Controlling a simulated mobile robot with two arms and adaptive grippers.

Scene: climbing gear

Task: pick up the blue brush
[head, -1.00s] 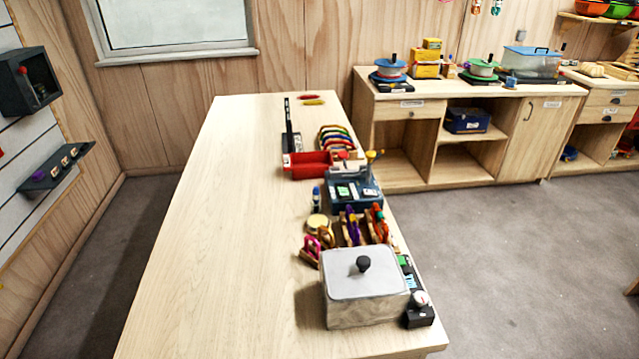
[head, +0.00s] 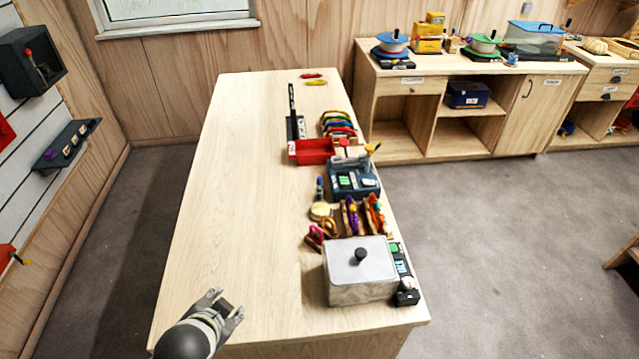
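My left gripper (head: 225,304) is in the lower left of the head view, over the near left part of the long wooden table (head: 225,190). Its two fingers are spread apart with nothing between them. A small blue upright item (head: 319,188) stands on the table left of the dark blue device; it may be the blue brush, but it is too small to tell. It is well beyond my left gripper, to the upper right. My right gripper is not in view.
A metal box with a lid (head: 360,270) stands at the table's near right. Colourful rope bundles (head: 352,213), a dark blue device (head: 352,178) and a red tray (head: 312,151) line the right side. The table's left half is clear.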

